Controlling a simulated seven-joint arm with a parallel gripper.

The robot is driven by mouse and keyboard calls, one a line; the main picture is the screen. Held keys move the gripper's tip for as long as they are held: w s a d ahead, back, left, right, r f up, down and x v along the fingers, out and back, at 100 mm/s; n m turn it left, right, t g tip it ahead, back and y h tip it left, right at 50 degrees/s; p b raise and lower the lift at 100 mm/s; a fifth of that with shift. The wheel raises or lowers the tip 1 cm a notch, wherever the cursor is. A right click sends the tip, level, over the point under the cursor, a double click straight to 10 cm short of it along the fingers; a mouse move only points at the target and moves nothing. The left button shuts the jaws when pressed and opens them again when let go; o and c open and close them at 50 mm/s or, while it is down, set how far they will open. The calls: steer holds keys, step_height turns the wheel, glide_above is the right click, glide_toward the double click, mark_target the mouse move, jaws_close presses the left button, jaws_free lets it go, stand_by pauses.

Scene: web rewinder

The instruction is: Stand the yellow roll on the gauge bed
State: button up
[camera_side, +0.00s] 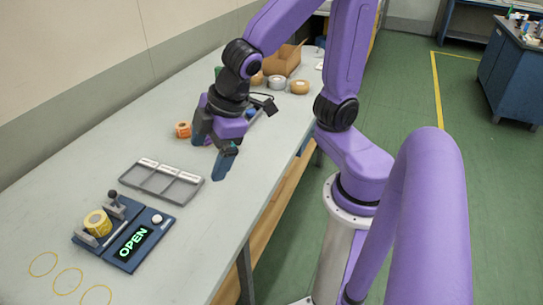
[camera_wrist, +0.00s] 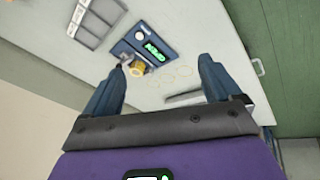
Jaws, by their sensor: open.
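The yellow roll (camera_side: 97,222) rests on the left part of a blue gauge (camera_side: 125,256), beside grey blocks and a black-knobbed lever (camera_side: 113,198). I cannot tell whether it is seated flat on the bed. The gauge display reads OPEN in green. The roll (camera_wrist: 137,69) and gauge (camera_wrist: 122,47) also show in the wrist view. My gripper (camera_side: 213,158) is open and empty, above the table, up and to the right of the gauge and well apart from the roll. In the wrist view both fingers (camera_wrist: 163,76) are spread wide.
A grey divided tray (camera_side: 162,182) lies between the gauge and my gripper. An orange roll (camera_side: 183,130) stands behind my gripper. More rolls (camera_side: 277,82) and a cardboard box (camera_side: 285,59) are at the far end. Yellow rings (camera_side: 68,281) mark bare table in front of the gauge.

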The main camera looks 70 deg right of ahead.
steer(key=s+d+f+n+g+h, duration=0.1)
steer(key=s+d+g, duration=0.3)
steer(key=s, duration=0.8)
steer(key=shift+s+d+f, duration=0.35)
steer(key=shift+d+f, duration=0.2)
steer(key=shift+d, duration=0.45)
